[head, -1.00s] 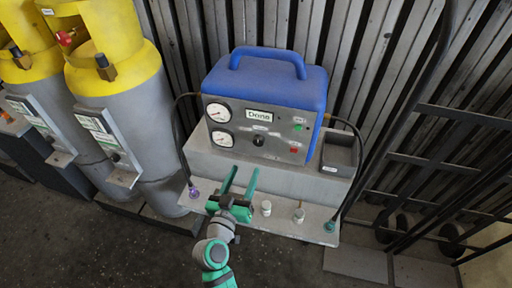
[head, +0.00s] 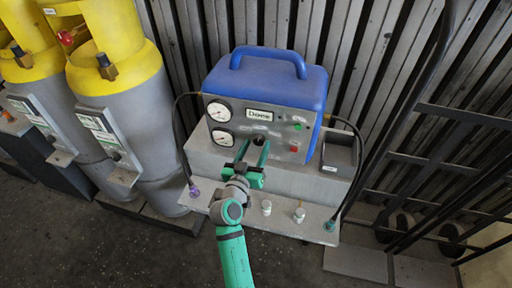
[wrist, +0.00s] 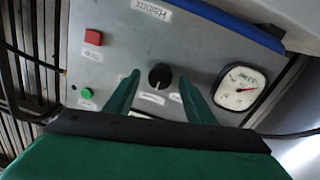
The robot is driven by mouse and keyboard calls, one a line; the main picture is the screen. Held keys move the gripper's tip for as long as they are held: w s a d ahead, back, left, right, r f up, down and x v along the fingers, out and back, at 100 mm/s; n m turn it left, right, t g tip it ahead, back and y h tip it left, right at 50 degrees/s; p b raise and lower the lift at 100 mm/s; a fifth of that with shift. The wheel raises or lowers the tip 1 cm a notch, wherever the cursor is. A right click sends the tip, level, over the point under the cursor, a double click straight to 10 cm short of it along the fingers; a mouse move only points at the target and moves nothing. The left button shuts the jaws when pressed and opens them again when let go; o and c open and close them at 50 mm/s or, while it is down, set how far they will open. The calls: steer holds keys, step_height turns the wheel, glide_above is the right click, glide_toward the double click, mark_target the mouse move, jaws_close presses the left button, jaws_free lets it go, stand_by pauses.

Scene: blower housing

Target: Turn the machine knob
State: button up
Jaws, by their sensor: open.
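The machine (head: 265,88) is a blue-topped box with a grey front panel, standing on a grey stepped base. Its black knob (wrist: 160,76) sits on the panel between the red button and a dial gauge in the wrist view. My gripper (wrist: 154,88) is open, with one green finger on each side of the knob and visible gaps to it. In the head view my gripper (head: 254,150) reaches up to the panel just below the nameplate, and its fingers mostly hide the knob. I cannot tell whether the fingertips reach past the knob's face.
Two dial gauges (head: 219,111) are left of the knob; a green button (wrist: 86,93) and red button (wrist: 93,37) lie on its other side. Small fittings (head: 299,215) and black hoses line the base. Yellow-topped cylinders (head: 110,100) stand left, a black rack right.

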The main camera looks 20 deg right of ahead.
steer(key=shift+w, duration=0.15)
steer(key=c, duration=1)
steer(key=shift+c, duration=0.2)
steer(key=n, duration=0.5)
steer(key=shift+f+n, duration=0.1)
steer(key=shift+n, duration=0.3)
steer(key=n, duration=0.6)
steer(key=shift+t, duration=0.4)
steer(key=shift+n, duration=0.4)
